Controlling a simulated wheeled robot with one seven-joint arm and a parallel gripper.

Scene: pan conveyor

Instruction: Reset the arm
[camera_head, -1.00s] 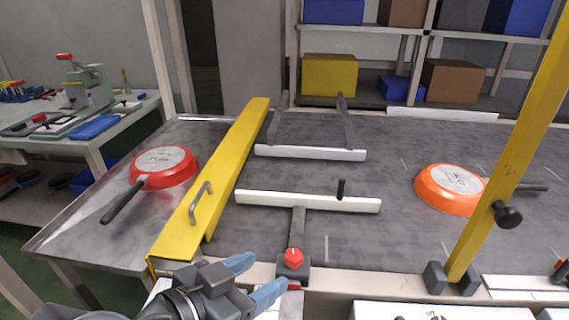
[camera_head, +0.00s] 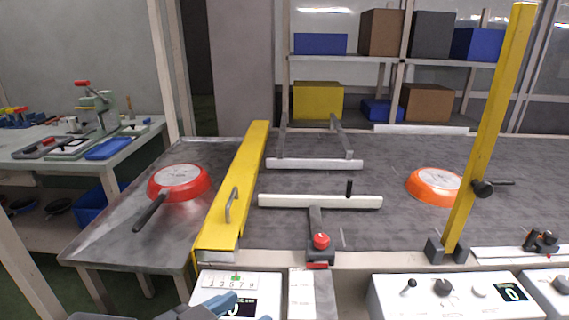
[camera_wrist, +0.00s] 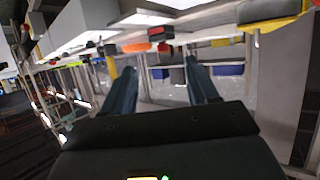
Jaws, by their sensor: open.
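My gripper (camera_head: 240,307) is low in the head view, cut by the bottom edge, in front of the control boxes and off the conveyor. In the wrist view its two blue fingers (camera_wrist: 160,88) are apart with nothing between them. A red pan (camera_head: 181,183) lies upside down on the metal table left of the yellow bar, its dark handle toward the front left. An orange pan (camera_head: 433,186) lies upside down on the conveyor at the right, partly behind the upright yellow post.
A yellow bar with a handle (camera_head: 235,185) crosses the table's left part. White guide rails (camera_head: 320,202) stand on the conveyor (camera_head: 390,230). Control boxes (camera_head: 445,295) line the front. A green side table (camera_head: 60,150) is at the left, shelves with boxes (camera_head: 350,60) behind.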

